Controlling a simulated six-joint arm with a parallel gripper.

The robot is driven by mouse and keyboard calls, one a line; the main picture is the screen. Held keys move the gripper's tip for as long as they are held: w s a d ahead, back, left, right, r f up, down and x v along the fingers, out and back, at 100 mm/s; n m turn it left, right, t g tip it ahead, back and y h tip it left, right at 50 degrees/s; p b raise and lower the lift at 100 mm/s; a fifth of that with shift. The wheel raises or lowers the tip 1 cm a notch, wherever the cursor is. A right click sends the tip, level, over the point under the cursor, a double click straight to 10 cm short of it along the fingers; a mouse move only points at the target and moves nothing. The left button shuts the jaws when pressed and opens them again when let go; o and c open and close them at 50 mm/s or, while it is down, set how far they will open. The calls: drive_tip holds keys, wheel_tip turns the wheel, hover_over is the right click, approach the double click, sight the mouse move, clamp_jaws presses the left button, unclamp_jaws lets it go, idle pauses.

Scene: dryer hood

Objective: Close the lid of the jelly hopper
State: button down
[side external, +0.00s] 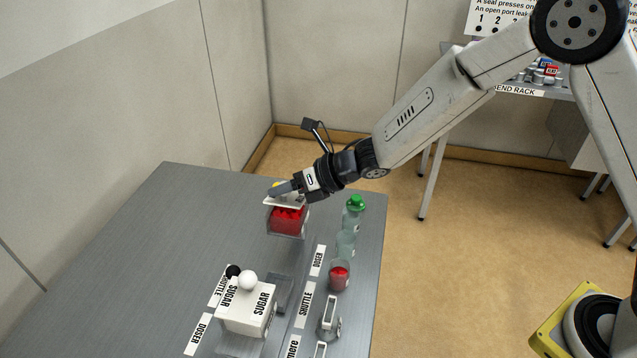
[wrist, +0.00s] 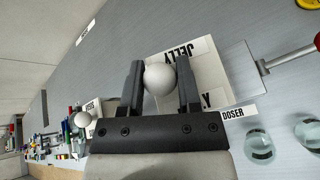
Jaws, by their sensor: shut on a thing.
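The jelly hopper (side external: 287,222) stands near the far end of the grey table, with clear walls and red contents. Its white lid (side external: 285,201) lies over the top of the hopper in the side view; I cannot tell whether it sits fully down. The lid, marked JELLY, also shows in the wrist view (wrist: 205,75). A white ball knob (wrist: 159,80) on the lid is between my two dark fingers. My gripper (side external: 274,191) is shut on this knob, which the fingers hide in the side view.
A white SUGAR hopper (side external: 246,310) with a white knob stands nearer on the table (side external: 150,260). A green-capped bottle (side external: 353,215) and a glass of red (side external: 339,275) stand along the right edge. The table's left part is clear.

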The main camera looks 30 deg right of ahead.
drive_tip(key=shift+s+a+f+n+t+h, duration=0.25)
drive_tip(key=shift+f+n+t+h, duration=0.15)
drive_tip(key=shift+n, duration=0.15)
drive_tip(key=shift+s+a+f+n+t+h, duration=0.2)
drive_tip(key=shift+a+f+n+t+h, duration=0.15)
drive_tip(key=shift+n, duration=0.2)
drive_tip(key=shift+f, duration=0.1)
drive_tip(key=c, duration=0.6)
unclamp_jaws()
drive_tip(key=shift+s+d, duration=0.1)
drive_tip(key=shift+d, duration=0.05)
drive_tip(key=shift+v, duration=3.8)
